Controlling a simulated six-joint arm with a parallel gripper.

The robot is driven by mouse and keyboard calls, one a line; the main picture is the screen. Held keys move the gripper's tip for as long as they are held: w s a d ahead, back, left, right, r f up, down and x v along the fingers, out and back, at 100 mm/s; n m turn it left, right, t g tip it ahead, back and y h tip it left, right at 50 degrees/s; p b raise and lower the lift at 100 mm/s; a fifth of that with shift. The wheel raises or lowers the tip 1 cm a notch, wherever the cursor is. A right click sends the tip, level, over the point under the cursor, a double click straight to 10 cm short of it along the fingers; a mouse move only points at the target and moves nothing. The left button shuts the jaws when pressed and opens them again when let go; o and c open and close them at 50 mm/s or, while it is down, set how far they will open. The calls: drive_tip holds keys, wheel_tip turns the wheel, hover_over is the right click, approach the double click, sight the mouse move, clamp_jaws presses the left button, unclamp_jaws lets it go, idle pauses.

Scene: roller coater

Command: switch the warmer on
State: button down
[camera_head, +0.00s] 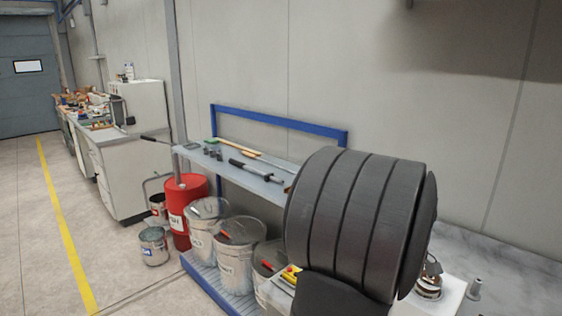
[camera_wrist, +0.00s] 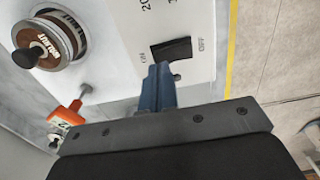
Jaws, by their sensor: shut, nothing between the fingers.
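The warmer (camera_wrist: 120,22) is a white box with printed numbers on its panel, filling the upper middle of the wrist view. Its black rocker switch (camera_wrist: 172,50) sits in the panel, with OFF printed beside it on the right. My gripper (camera_wrist: 158,70) has its blue fingers shut and empty, with the tips right at the near edge of the switch. I cannot tell whether they touch it. In the head view a white box (camera_head: 452,296), apparently the warmer, is partly hidden by my dark arm, and my gripper is hidden.
An orange-handled tool (camera_wrist: 68,116) lies near my gripper's left. In the head view a shelf (camera_head: 215,165) holds tools, with buckets (camera_head: 240,232) and a red drum (camera_head: 184,190) below.

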drive_tip(key=shift+f, duration=1.1)
idle(0.3)
drive_tip(key=shift+r, duration=3.55)
drive_tip(key=shift+f, duration=3.5)
drive_tip(key=shift+r, duration=0.15)
